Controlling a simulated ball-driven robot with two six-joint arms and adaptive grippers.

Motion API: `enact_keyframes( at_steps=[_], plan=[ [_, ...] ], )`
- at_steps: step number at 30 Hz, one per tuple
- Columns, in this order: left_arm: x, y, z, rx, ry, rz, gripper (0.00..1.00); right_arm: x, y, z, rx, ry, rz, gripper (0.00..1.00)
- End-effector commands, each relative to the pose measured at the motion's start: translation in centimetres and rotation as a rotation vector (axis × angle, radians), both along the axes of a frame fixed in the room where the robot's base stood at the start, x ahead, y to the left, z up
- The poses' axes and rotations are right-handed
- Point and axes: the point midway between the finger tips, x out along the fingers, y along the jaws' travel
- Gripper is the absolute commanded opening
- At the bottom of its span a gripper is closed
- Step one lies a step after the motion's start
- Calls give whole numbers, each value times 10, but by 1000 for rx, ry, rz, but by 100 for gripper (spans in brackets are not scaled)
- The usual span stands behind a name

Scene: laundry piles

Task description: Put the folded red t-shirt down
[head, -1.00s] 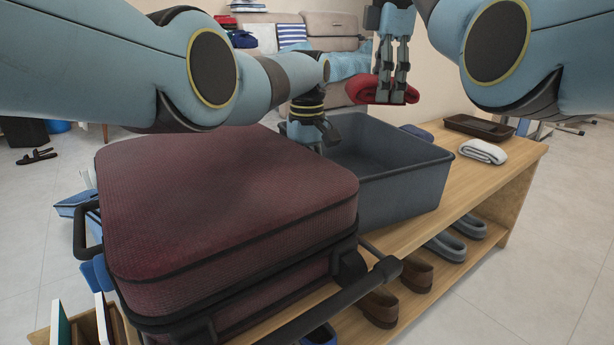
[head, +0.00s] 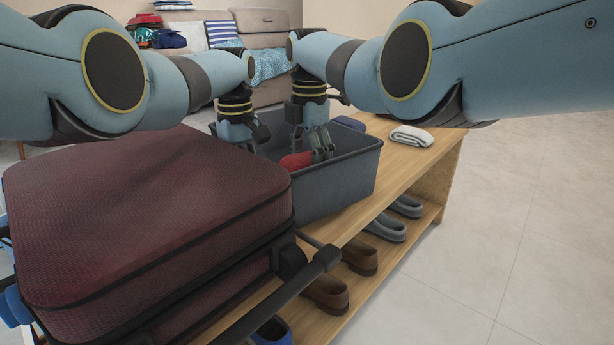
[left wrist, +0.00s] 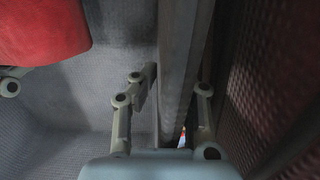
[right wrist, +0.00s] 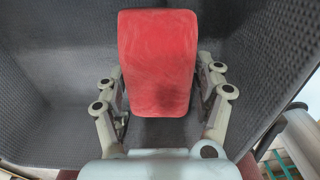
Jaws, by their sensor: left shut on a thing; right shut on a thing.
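The folded red t-shirt (head: 296,160) is inside the grey bin (head: 338,188), partly hidden by the right fingers. My right gripper (head: 322,152) reaches down into the bin and is shut on it. The right wrist view shows the red t-shirt (right wrist: 158,62) between the two fingers, with the bin walls around it. I cannot tell whether it touches the bin floor. My left gripper (head: 248,138) is shut on the bin's near-left rim. In the left wrist view the bin wall (left wrist: 178,85) runs between its fingers, and the red t-shirt (left wrist: 42,30) lies to the left.
A dark red suitcase (head: 150,215) stands close against the bin's left side. A folded white towel (head: 411,136) lies on the wooden bench (head: 385,180) right of the bin. Shoes (head: 375,223) stand on the shelf below. A sofa (head: 270,35) is behind.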

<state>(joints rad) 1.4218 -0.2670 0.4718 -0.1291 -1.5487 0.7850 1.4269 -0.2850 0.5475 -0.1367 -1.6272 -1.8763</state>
Motion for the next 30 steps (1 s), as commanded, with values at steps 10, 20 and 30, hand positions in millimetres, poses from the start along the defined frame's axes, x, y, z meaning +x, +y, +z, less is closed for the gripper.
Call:
enact_keyframes(
  at_steps=[10,20,30],
  plan=[
    [0,0,0,0,0,0,0,0,0,-37,0,0,0,31],
    [0,0,0,0,0,0,0,0,0,-38,0,0,-1,86],
    [0,0,0,0,0,0,0,0,0,-37,0,0,-1,94]
  ],
)
